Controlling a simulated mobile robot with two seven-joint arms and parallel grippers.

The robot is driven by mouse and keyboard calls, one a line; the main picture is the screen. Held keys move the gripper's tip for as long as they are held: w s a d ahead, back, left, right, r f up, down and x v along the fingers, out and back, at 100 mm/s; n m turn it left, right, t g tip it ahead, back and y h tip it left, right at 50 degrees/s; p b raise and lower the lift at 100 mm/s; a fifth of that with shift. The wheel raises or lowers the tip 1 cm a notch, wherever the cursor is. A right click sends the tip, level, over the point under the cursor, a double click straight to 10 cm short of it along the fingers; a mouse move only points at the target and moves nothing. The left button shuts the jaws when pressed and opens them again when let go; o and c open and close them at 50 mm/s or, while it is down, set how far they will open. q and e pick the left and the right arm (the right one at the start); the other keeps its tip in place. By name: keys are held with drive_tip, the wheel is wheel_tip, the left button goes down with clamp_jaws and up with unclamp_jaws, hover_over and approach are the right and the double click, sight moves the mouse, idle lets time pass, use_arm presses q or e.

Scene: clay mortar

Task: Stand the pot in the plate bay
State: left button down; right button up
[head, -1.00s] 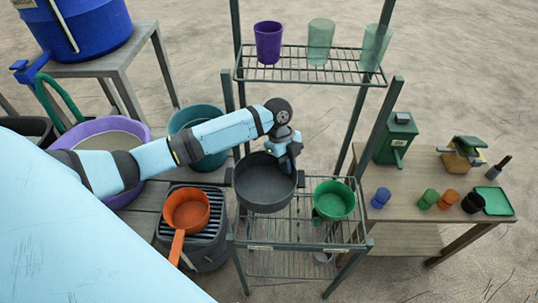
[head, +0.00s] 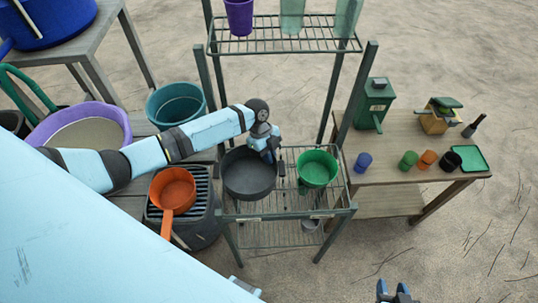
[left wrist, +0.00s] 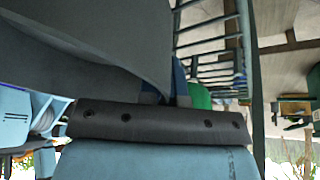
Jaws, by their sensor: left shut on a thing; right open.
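The dark grey pot (head: 247,178) is upright over the left part of the rack's middle wire shelf (head: 285,208). My left gripper (head: 270,155) is shut on the right rear of its rim. I cannot tell whether the pot's base touches the shelf. In the left wrist view the pot's dark wall (left wrist: 100,45) fills the upper left, and its contact with the fingers is mostly hidden. Small labels sit on the shelf's front edge, too small to read, so I cannot tell which part is the plate bay. My right gripper (head: 395,292) is open and empty at the bottom edge.
A green pot (head: 318,170) stands on the shelf just right of the dark pot. Cups, including a purple one (head: 239,17), stand on the upper shelf. An orange pan (head: 174,190) sits on a grilled stove at left. A wooden table (head: 400,185) with small items stands at right.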

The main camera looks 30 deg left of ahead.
sight(281, 170)
use_arm(q)
drive_tip(key=c, duration=1.3)
unclamp_jaws()
drive_tip(key=shift+f, duration=0.1)
drive_tip(key=p+v, duration=0.5)
drive_tip(key=v, duration=0.2)
drive_tip(key=s+d+n+t, duration=0.1)
drive_tip(key=d, duration=0.1)
drive_tip(key=s+d+n+t, duration=0.1)
drive_tip(key=s+d, duration=0.1)
drive_tip(key=d, duration=0.1)
drive_tip(key=s+d+t+h, duration=0.1)
drive_tip(key=d, duration=0.2)
drive_tip(key=shift+s+d+f+n, duration=0.15)
drive_tip(key=shift+s+f+n, duration=0.2)
drive_tip(key=shift+s+n, duration=0.05)
drive_tip(key=s+d+r+n+t+h, duration=0.1)
drive_tip(key=s+d+r+n+t, duration=0.2)
drive_tip(key=s+d+n+t, duration=0.15)
drive_tip(key=s+a+f+n+t+y, duration=0.1)
drive_tip(key=s+a+n+t, duration=0.1)
drive_tip(key=s+n, duration=0.3)
drive_tip(key=s+a+f+n+t+y, duration=0.1)
drive_tip(key=s+a+n+t+y, duration=0.1)
drive_tip(key=s+n, duration=0.3)
drive_tip(key=s+a+t, duration=0.1)
drive_tip(key=s, duration=0.1)
drive_tip(key=shift+s+f, duration=0.25)
drive_tip(key=shift+s, duration=0.1)
